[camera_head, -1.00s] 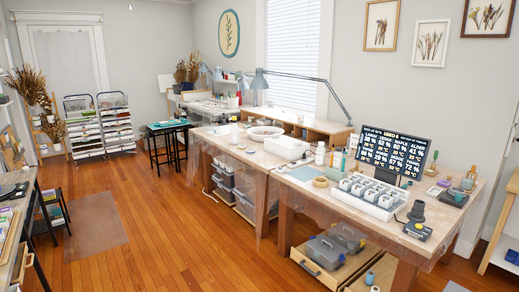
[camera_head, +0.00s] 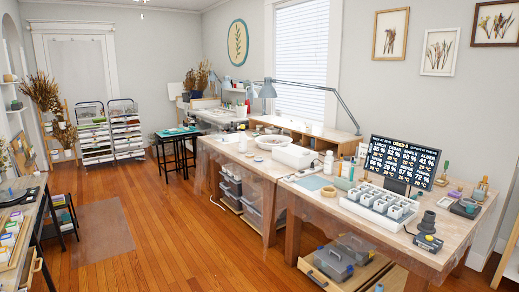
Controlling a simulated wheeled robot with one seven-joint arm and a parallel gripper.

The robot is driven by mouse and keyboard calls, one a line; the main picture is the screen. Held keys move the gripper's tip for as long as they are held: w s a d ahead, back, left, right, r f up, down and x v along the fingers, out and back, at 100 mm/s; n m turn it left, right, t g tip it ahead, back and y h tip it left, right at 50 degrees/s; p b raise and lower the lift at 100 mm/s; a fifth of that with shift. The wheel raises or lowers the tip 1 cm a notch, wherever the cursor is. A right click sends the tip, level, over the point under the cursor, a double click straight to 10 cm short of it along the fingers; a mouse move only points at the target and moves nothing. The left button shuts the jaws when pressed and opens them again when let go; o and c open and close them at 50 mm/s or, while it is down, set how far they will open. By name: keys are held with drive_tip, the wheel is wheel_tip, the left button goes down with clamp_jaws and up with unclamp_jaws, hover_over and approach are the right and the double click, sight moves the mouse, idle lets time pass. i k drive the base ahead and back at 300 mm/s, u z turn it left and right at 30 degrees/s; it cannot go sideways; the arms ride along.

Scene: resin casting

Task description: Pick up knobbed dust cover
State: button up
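I cannot pick out the knobbed dust cover with certainty at this size. Two grey, box-like covers or cases, a front one (camera_head: 334,264) and one behind it (camera_head: 356,246), sit in a low wooden tray (camera_head: 312,273) under the right workbench. A small raised part shows on top of the front one, but I cannot tell if it is a knob. My gripper is not in view.
The right workbench (camera_head: 335,207) carries a white tray of square cups (camera_head: 374,207), a dark display (camera_head: 402,163) and a dark grey device (camera_head: 427,240). A left-hand table (camera_head: 38,190) stands opposite. The wooden floor (camera_head: 190,245) between is open, with a brown mat (camera_head: 104,228).

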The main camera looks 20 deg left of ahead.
sight(216, 135)
drive_tip(key=u, duration=0.4)
drive_tip(key=i, duration=1.2)
drive_tip(key=u, duration=1)
drive_tip(key=i, duration=1.65)
drive_tip(key=u, duration=0.55)
drive_tip(key=i, duration=4.7)
drive_tip(key=z, duration=0.9)
drive_tip(key=i, duration=1.7)
drive_tip(key=z, duration=1.1)
drive_tip(key=i, duration=0.8)
drive_tip(key=z, duration=0.3)
